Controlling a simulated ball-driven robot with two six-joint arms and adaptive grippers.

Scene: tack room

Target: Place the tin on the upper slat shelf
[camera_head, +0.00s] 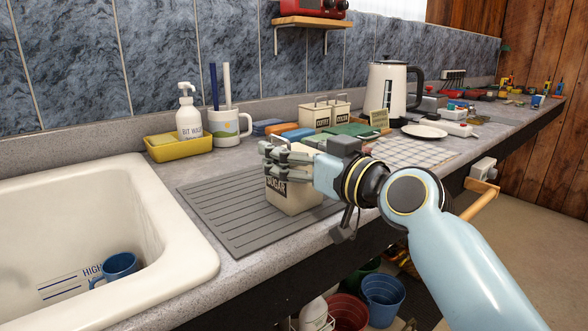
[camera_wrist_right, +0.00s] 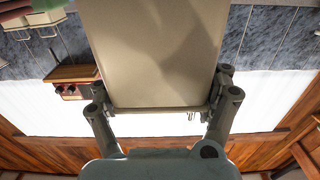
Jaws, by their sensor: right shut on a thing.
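A cream tin labelled SUGAR (camera_head: 292,197) is upright at the grey ribbed draining mat (camera_head: 225,205), right of the sink. My right gripper (camera_head: 280,158) is shut on the upper part of this tin, its fingers hiding some of it. In the right wrist view the tin (camera_wrist_right: 155,50) fills the space between the two fingers (camera_wrist_right: 162,108). Whether its base touches the mat is hard to tell. A wooden wall shelf (camera_head: 318,22) on brackets carries a red appliance (camera_head: 308,7); I cannot tell whether it is slatted. My left gripper is not in view.
Behind the tin stand two similar cream tins (camera_head: 326,115), cloths and a white kettle (camera_head: 388,90). A mug (camera_head: 231,128) and a soap bottle (camera_head: 189,115) in a yellow tray stand at the back left. The white sink (camera_head: 190,250) holds a blue mug (camera_head: 117,266). The mat's left part is clear.

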